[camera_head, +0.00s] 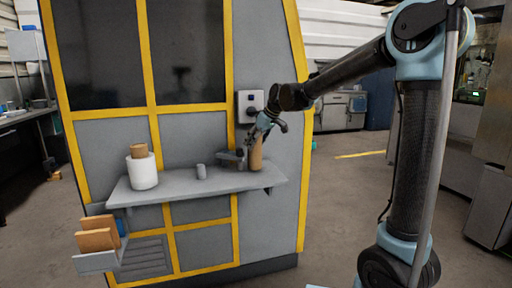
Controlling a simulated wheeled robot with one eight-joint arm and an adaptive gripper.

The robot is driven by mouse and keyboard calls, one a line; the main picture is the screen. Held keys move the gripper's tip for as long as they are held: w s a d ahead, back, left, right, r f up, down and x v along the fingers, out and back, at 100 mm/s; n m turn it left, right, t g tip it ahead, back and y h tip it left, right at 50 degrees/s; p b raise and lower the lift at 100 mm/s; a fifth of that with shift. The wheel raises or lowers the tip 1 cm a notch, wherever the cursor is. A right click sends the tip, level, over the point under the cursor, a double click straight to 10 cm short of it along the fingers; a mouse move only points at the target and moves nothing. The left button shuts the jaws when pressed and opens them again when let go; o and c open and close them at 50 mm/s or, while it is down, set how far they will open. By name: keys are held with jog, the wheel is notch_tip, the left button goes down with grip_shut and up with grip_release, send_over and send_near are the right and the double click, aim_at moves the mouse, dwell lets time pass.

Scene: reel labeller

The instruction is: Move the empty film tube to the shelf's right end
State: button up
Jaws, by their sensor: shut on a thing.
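The brown film tube (256,156) is upright at the right end of the grey shelf (222,181). Its lower end is at the shelf top; I cannot tell whether it touches or hovers just above it. My gripper (260,137) reaches down from the upper right and is shut on the tube's upper part. The gripper and its fingers hide part of the tube's top.
A white roll (143,172) with a brown core stands at the shelf's left end. A lower tray (97,262) holds brown boxes (97,238).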

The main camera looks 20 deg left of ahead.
jog(key=shift+f, duration=0.85)
jog(key=o, duration=1.2)
jog(key=shift+c, duration=0.2)
jog(key=v, duration=1.2)
